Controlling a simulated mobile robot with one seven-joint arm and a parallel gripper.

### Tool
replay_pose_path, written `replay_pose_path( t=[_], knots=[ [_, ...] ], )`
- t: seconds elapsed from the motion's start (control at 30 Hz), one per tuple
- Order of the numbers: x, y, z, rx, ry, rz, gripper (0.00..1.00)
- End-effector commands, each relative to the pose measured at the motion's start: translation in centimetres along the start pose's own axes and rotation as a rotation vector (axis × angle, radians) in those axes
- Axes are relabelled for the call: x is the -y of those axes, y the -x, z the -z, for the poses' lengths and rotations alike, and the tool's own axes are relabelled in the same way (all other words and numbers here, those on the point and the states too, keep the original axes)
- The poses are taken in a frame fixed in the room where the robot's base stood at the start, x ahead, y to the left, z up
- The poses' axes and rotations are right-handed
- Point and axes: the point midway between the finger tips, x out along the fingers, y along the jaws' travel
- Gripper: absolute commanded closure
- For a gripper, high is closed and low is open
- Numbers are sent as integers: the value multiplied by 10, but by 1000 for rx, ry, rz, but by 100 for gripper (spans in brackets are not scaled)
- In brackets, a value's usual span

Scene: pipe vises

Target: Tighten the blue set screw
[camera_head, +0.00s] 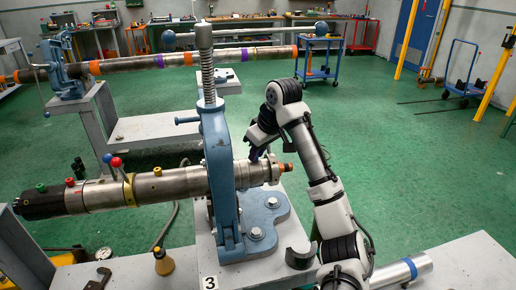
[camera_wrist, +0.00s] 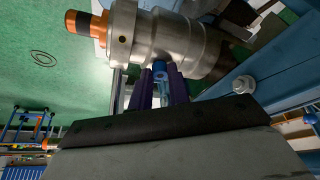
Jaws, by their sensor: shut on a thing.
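The steel pipe assembly (camera_head: 180,184) lies level through the blue vise (camera_head: 222,172), and its orange-tipped end (camera_head: 287,168) sticks out on the right. My gripper (camera_head: 258,154) is over this short right part, between the vise and the orange tip. In the wrist view, my gripper (camera_wrist: 161,76) has its two dark purple fingers on either side of the blue set screw (camera_wrist: 160,68), shut on it. The screw stands against the steel collar (camera_wrist: 165,40). In the head view the screw is hidden by the gripper.
Left of the vise, the pipe carries green (camera_head: 41,187), red (camera_head: 70,182) and yellow (camera_head: 157,171) screws and a lever with a red knob (camera_head: 116,162). The vise's tall threaded spindle (camera_head: 205,65) stands close left of my arm. A loose steel cylinder (camera_head: 402,272) lies on the bench at right.

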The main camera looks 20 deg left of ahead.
Motion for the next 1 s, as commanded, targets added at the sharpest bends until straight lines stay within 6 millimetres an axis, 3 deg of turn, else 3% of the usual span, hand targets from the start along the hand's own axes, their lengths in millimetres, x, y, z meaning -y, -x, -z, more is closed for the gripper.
replay_pose_path(
  t=[0.43, 0.97, 1.0],
  knots=[
    [2, 1, 1, -1, -200, -83, 100],
    [2, 1, 0, -2, -224, -94, 100],
    [2, 1, 0, -2, -224, -94, 77]
  ],
)
